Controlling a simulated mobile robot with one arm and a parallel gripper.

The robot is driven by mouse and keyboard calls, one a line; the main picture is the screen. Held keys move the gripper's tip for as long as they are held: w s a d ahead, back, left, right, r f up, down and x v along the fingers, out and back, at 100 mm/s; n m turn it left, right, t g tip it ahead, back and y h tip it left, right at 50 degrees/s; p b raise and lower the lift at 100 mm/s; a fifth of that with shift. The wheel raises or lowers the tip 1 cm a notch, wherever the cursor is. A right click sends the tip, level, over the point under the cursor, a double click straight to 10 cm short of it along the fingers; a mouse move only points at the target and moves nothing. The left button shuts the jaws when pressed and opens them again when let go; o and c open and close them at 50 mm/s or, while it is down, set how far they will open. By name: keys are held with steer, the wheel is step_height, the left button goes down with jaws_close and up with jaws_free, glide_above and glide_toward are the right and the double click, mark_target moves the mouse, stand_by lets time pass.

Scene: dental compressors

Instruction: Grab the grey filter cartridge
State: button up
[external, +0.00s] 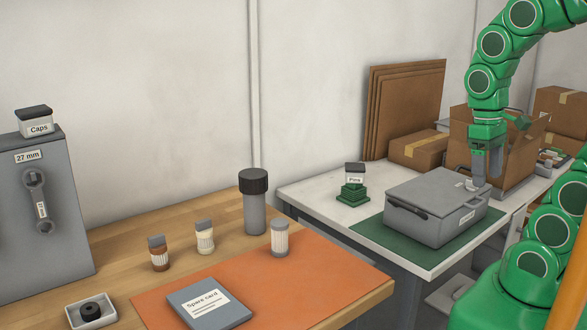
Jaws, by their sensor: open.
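The grey filter cartridge (280,238) stands upright on the orange mat, near the mat's back edge. It has a pale pleated body and a grey cap. Two similar cartridges stand to its left on the wooden bench: a brown one (158,253) and a cream one (204,238). My gripper (481,182) points down at the grey lidded case (435,212) on the other table, far to the right of the cartridges. It is open; whether its fingertips touch the case is unclear.
A tall grey cylinder with a black cap (253,203) stands just behind and left of the grey cartridge. A spare card box (209,303) lies on the orange mat (330,272). A small stand labelled Pins (353,188) is left of the case. Cardboard boxes (418,148) stand behind.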

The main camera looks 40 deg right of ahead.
steer(key=w+a+f+m+y, duration=0.25)
steer(key=w+a+y, duration=0.25)
steer(key=w+a, duration=0.5)
steer(key=w+a+f+m+y, duration=0.2)
steer(key=w+a+m+y, duration=0.3)
steer(key=a, duration=0.9)
steer(key=m+t+y, duration=0.3)
steer(key=m+t, duration=0.2)
steer(key=m, duration=0.8)
glide_toward(280, 235)
steer(key=w+f, duration=0.2)
steer(key=f, duration=0.1)
steer(key=shift+w+a+f, duration=0.1)
steer(key=shift+a, duration=0.05)
steer(key=shift+x, duration=1.3)
steer(key=shift+w+a+f, duration=0.1)
steer(key=shift+w+a, duration=0.1)
steer(key=shift+a, duration=0.7)
steer(key=shift+w+a+f, duration=0.1)
steer(key=shift+w+a, duration=0.1)
steer(key=shift+a, duration=0.7)
steer(key=shift+x, duration=0.85)
